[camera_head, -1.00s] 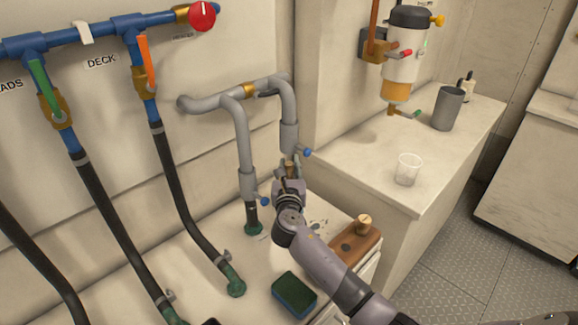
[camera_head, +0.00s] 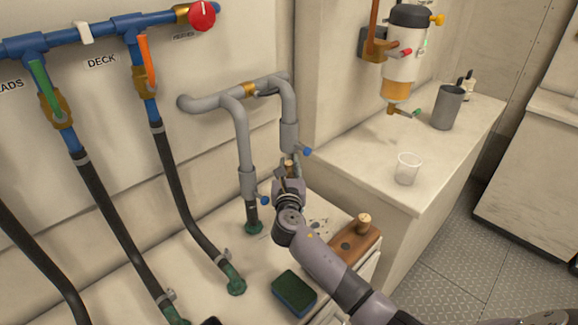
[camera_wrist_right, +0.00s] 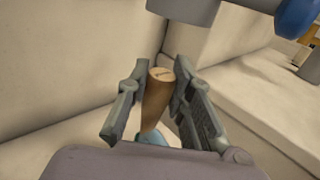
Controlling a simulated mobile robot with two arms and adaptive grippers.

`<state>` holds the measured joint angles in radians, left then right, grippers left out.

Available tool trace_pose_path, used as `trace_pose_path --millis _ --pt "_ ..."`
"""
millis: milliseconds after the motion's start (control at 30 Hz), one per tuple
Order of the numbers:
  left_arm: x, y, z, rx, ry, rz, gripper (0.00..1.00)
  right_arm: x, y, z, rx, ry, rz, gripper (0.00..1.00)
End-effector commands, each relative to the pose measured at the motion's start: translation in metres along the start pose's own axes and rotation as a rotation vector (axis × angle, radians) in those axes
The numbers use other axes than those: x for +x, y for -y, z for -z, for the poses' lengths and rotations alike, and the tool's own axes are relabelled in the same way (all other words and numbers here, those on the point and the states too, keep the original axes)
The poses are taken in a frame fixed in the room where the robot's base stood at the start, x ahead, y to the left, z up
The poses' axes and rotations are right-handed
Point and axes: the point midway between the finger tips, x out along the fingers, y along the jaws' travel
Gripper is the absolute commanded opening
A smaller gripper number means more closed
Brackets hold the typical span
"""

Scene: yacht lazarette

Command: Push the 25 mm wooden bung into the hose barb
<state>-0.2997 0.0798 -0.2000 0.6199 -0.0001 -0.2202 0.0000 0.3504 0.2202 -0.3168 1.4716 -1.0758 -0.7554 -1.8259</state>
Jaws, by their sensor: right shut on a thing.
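My right gripper (camera_head: 289,178) is shut on the wooden bung (camera_wrist_right: 157,98), one finger on each side. The bung is a brown taper, its wide end up and its narrow end down. Its top also shows in the head view (camera_head: 289,166), just below the right leg of the grey pipe (camera_head: 290,138). In the wrist view a blue-green part (camera_wrist_right: 152,137) shows right below the bung, probably the hose barb, mostly hidden by my gripper. I cannot tell whether the bung touches it. My left gripper is not in view.
A wooden block (camera_head: 340,252) with another bung (camera_head: 364,222) and a sponge (camera_head: 294,292) lie near my right forearm. The counter (camera_head: 370,150) at right holds a clear cup (camera_head: 408,168).

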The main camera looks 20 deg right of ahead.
Motion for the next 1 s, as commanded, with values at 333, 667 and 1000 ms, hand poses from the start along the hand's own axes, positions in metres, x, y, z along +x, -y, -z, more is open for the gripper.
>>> trace_pose_path --millis 333,667,1000 --pt "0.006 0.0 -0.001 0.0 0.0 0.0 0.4 0.0 0.0 0.008 0.0 0.0 0.0 0.05" --pt "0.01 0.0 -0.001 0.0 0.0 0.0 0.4 0.0 0.0 0.015 -0.001 0.0 0.0 0.05" --pt "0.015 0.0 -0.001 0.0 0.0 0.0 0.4 0.0 0.0 0.022 -0.002 -0.001 0.0 0.05"
